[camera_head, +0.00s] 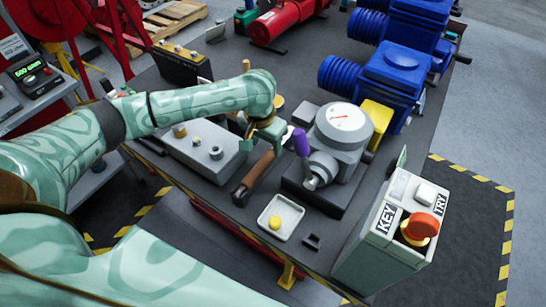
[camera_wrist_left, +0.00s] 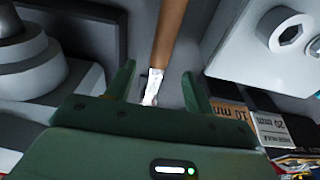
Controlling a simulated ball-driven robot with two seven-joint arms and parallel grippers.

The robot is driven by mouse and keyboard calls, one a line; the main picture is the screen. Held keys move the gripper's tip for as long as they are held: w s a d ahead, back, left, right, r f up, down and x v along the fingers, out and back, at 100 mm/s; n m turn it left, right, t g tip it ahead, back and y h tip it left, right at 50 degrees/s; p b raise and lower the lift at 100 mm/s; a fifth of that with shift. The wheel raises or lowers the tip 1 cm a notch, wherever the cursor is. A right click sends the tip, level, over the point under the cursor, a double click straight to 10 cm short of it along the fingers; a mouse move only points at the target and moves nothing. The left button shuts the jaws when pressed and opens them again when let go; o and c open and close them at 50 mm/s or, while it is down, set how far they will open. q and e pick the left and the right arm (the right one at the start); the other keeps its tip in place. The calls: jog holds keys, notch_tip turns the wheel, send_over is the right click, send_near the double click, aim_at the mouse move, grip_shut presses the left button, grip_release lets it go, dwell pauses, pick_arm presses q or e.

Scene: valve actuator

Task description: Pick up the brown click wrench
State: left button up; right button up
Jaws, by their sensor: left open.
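The brown click wrench (camera_head: 257,172) lies on the dark bench top, between the grey box with knobs and the gauge unit. In the left wrist view its brown handle (camera_wrist_left: 169,32) runs to the top edge, and a silver part lies between my fingers. My left gripper (camera_head: 265,136) is over the wrench's far end and hides part of it in the head view. In the left wrist view my left gripper (camera_wrist_left: 157,72) is open, one finger on each side of the wrench. I cannot tell whether the fingers touch it. My right gripper is not in view.
The grey box (camera_head: 207,152) stands left of the wrench. The gauge unit (camera_head: 342,131) with a purple-handled lever (camera_head: 302,143) stands right. A white tray (camera_head: 290,232) with a yellow piece is nearer. A key box (camera_head: 388,240) stands at the front right.

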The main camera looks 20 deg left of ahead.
aim_at(267, 156)
pick_arm(q)
jog(key=shift+w+f, duration=0.2)
jog(key=shift+f, duration=0.85)
jog(key=shift+w+f+b, duration=0.1)
jog(key=shift+f+b, duration=0.35)
jog(key=shift+f, duration=0.05)
notch_tip(267, 156, down, 5)
jog(key=b, duration=0.2)
jog(key=shift+w+r+b, duration=0.1)
jog(key=shift+r+b, duration=0.05)
jog(key=shift+b, duration=0.25)
jog(key=shift+w+f, duration=0.1)
jog(key=shift+f, duration=0.15)
jog(key=shift+r, duration=0.15)
grip_shut()
